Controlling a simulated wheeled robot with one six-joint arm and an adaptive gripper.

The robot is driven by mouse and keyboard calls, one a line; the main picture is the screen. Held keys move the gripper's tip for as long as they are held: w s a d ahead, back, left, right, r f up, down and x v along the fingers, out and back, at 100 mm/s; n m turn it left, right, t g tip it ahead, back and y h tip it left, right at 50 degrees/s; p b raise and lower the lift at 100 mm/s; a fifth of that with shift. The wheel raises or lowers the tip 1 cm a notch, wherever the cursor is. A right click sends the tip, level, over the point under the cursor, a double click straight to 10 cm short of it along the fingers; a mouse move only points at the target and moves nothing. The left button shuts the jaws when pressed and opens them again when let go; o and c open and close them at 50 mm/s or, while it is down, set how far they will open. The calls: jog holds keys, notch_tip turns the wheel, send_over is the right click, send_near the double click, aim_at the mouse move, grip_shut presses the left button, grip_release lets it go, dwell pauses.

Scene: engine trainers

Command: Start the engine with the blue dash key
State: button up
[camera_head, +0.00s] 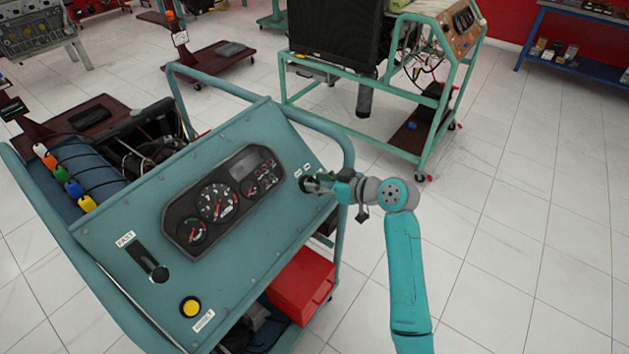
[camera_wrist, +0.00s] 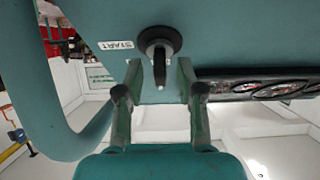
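The ignition switch (camera_head: 305,184) is a black round fitting at the upper right of the blue-teal dash panel (camera_head: 130,205), partly hidden by my gripper in the head view. In the wrist view the switch (camera_wrist: 157,41) has a dark narrow key-like piece (camera_wrist: 159,67) sticking out of it, beside a START label (camera_wrist: 116,45). My gripper (camera_head: 318,183) is at the switch. In the wrist view its fingers (camera_wrist: 160,78) are open, one on each side of the dark piece, with gaps visible. A blue tag (camera_head: 74,189) sits in the row at the panel's left.
The dash also carries a gauge cluster (camera_head: 222,200), a black lever (camera_head: 150,262) and a yellow button (camera_head: 190,307). A tubular frame rail (camera_head: 325,125) curves close behind my gripper. A red box (camera_head: 302,285) sits below. Another engine stand (camera_head: 440,120) is behind; the floor at right is clear.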

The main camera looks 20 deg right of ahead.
jog(key=shift+x, duration=0.8)
jog(key=shift+c, duration=0.2)
grip_shut()
